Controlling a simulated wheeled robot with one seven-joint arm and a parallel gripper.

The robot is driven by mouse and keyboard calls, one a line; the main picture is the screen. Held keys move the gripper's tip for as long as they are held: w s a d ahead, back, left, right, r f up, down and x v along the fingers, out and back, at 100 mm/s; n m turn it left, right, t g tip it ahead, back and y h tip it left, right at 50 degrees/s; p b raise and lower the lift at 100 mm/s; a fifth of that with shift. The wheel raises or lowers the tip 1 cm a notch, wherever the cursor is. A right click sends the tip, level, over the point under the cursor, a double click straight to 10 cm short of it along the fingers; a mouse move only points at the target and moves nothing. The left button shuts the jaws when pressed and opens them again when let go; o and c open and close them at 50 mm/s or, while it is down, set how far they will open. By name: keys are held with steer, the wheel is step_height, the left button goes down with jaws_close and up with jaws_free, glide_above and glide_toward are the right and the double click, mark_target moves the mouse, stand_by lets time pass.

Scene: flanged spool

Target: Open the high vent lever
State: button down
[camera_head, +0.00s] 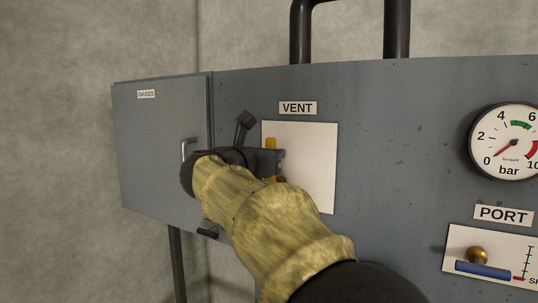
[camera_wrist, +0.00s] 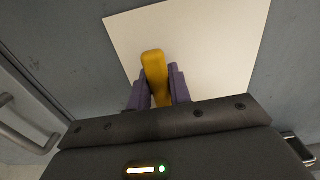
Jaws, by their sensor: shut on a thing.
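The yellow vent lever (camera_wrist: 153,62) stands in front of a white plate in the wrist view, between the two purple fingers of my gripper (camera_wrist: 158,88). The fingers are closed on its sides. In the head view a short yellow end of the lever (camera_head: 271,143) shows above my gripper (camera_head: 281,160), below the VENT label (camera_head: 298,108). The rest of the lever and its pivot are mostly hidden by my gripper and arm.
The white plate (camera_head: 315,165) is fixed on the grey cabinet (camera_head: 385,140). A GAUGES door (camera_head: 150,120) with a metal handle (camera_head: 187,146) is at left. A pressure gauge (camera_head: 508,141) and the PORT blue lever (camera_head: 483,270) are at right. Dark pipes (camera_head: 398,30) rise behind.

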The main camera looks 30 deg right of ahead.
steer(key=c, duration=1.3)
jaws_free()
steer(key=shift+w, duration=0.1)
steer(key=b+v, duration=0.6)
steer(key=v, duration=1.1)
steer(key=shift+a+f+b, duration=0.1)
steer(key=shift+a+b, duration=0.1)
steer(key=shift+b, duration=0.15)
